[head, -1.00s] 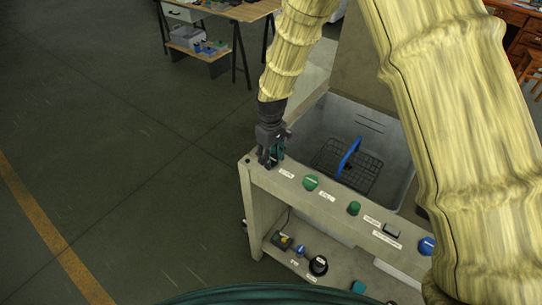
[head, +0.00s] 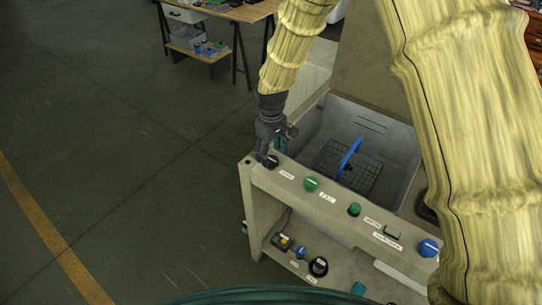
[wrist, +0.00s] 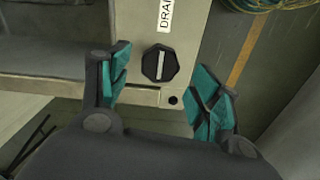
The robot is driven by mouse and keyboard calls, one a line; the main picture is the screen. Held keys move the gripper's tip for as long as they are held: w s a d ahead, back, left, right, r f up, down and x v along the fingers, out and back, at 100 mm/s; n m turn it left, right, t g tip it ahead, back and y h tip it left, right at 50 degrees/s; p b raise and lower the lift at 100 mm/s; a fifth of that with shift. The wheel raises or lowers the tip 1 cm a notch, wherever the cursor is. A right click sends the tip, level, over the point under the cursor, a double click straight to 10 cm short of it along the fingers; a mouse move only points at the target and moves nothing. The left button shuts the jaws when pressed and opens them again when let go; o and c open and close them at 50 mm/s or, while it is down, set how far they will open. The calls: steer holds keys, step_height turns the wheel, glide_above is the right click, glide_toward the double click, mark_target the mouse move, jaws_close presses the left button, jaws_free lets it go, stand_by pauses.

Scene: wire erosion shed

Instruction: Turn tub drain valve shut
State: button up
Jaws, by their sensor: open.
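The drain valve is a black faceted knob (wrist: 159,63) with a white bar on its face, beside a label (wrist: 167,12) whose visible letters read "DRA". In the wrist view the bar runs nearly up and down, roughly in line with the label. In the head view the knob (head: 272,161) sits at the left end of the grey panel top (head: 258,176). My gripper (wrist: 161,62) is open, with its teal-padded fingers on either side of the knob in the picture and a gap to each. In the head view my gripper (head: 275,148) is just above the knob, empty.
Along the panel sit a green knob (head: 311,184), a smaller green knob (head: 354,209) and a blue knob (head: 429,247). Behind is a grey tub (head: 395,150) with a blue-handled basket (head: 349,160). A lower shelf holds several small items. The floor to the left is clear.

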mark_target(271, 159)
step_height(271, 159, up, 9)
steer(key=shift+r, duration=0.15)
stand_by(0.6)
